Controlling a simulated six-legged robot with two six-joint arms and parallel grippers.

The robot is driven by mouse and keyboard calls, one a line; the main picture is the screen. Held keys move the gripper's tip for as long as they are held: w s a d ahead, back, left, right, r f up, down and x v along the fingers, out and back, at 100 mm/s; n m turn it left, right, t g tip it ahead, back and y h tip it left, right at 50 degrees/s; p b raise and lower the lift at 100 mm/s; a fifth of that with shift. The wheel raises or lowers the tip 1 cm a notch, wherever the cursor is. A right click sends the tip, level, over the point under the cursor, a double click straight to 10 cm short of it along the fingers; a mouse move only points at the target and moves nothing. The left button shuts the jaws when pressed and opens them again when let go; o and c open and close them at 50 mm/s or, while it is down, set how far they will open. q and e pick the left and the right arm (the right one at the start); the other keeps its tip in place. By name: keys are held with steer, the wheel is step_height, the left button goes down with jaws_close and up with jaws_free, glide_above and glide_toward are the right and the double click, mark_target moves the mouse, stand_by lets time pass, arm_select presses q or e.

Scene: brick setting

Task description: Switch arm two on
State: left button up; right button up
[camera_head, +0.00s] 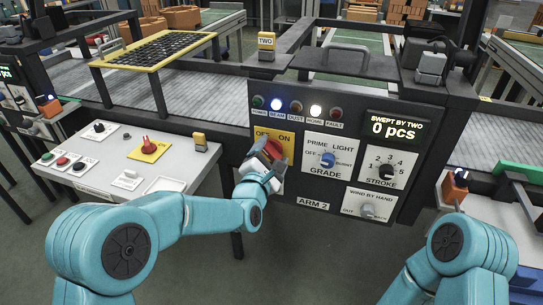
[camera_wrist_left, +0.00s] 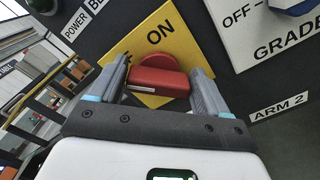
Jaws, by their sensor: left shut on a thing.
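The dark ARM 2 panel (camera_head: 312,204) stands in front of me. A yellow plate (camera_head: 289,143) marked ON carries a red rotary switch (camera_head: 273,148). In the left wrist view the red switch (camera_wrist_left: 160,82) sits between the two fingers of my left gripper (camera_wrist_left: 160,68), which is shut on its handle. The plate (camera_wrist_left: 150,45) shows behind it, with ON readable and the other label mostly hidden. I cannot tell which position the handle points to. My right arm shows at lower right, but its gripper is out of view.
The panel has a lamp row with BEAM (camera_head: 276,103) and HOME (camera_head: 315,111) lit, a display (camera_head: 394,128) reading 0 pcs, and GRADE (camera_head: 327,159), STROKE (camera_head: 386,171) and WIND BY HAND (camera_head: 367,210) knobs. A white control table (camera_head: 115,185) stands left.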

arm_select(q)
steer(key=m+b, duration=0.2)
steer(key=b, duration=0.1)
steer(key=f+m+b, duration=0.1)
steer(key=m+b, duration=0.2)
steer(key=b, duration=0.1)
steer(key=shift+d+m, duration=0.15)
steer(key=shift+m, duration=0.15)
steer(key=m+b, duration=0.2)
steer(key=shift+m, duration=0.3)
steer(key=shift+m+b, duration=0.7)
steer(key=shift+m, duration=0.3)
steer(key=m+b, duration=0.1)
steer(key=m, duration=0.1)
steer(key=shift+m, duration=0.3)
steer(key=shift+f+m+b, duration=0.1)
steer(key=shift+m+b, duration=0.2)
steer(key=shift+m, duration=2)
steer(key=o, duration=1)
steer(key=shift+c, duration=0.2)
steer(key=shift+s, duration=0.1)
